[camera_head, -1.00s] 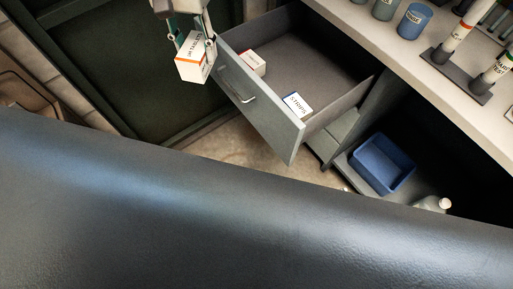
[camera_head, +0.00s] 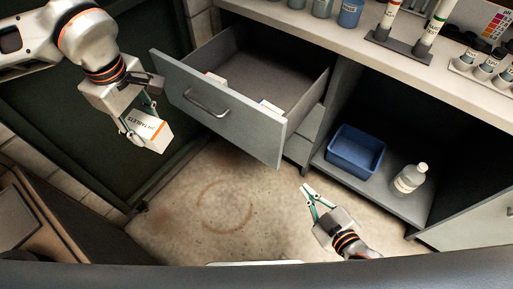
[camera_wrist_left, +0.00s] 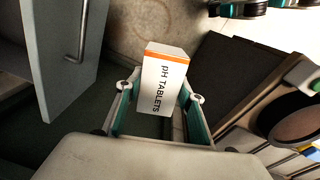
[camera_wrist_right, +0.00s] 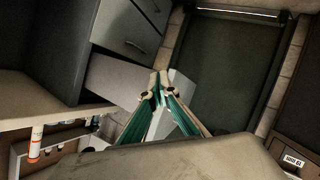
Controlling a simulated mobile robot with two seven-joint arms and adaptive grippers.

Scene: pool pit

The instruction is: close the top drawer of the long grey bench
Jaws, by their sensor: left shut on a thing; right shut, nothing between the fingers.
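The top drawer (camera_head: 219,118) of the long grey bench (camera_head: 272,27) stands pulled out, its handle (camera_head: 205,105) facing the front. Two small boxes show partly inside it, one white box (camera_head: 271,107) near the front right. My left gripper (camera_head: 142,132) is shut on the white pH tablets box (camera_head: 150,131) with an orange stripe, left of the drawer and apart from it. The box also fills the middle of the left wrist view (camera_wrist_left: 163,82). My right gripper (camera_head: 307,192) is shut and empty, low over the floor, to the right of and below the drawer.
A blue bin (camera_head: 356,151) and a white bottle (camera_head: 410,178) stand on the open lower shelf. Test tubes in a stand (camera_head: 400,47) and several jars stand on the bench top. The floor (camera_head: 225,200) below the drawer is clear.

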